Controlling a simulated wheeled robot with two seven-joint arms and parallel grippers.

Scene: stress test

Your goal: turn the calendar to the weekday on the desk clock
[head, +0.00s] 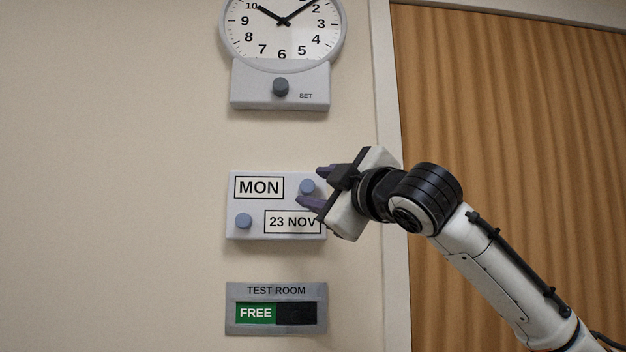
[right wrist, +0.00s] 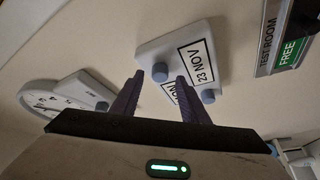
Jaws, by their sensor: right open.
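A white calendar (head: 265,203) on the wall reads MON in its upper window and 23 NOV in its lower one. It has a blue-grey knob (head: 307,186) right of MON and another knob (head: 243,221) left of the date. My right gripper (head: 311,187) is open, its purple fingers above and below the knob by MON. In the right wrist view that knob (right wrist: 160,72) shows between the fingertips; contact cannot be told. No desk clock showing a weekday is in view. My left gripper is not in view.
A round wall clock (head: 283,30) with a SET knob (head: 280,87) hangs above the calendar. A TEST ROOM sign (head: 276,290) reading FREE is below. A wooden door (head: 510,120) is at the right. The wall to the left is bare.

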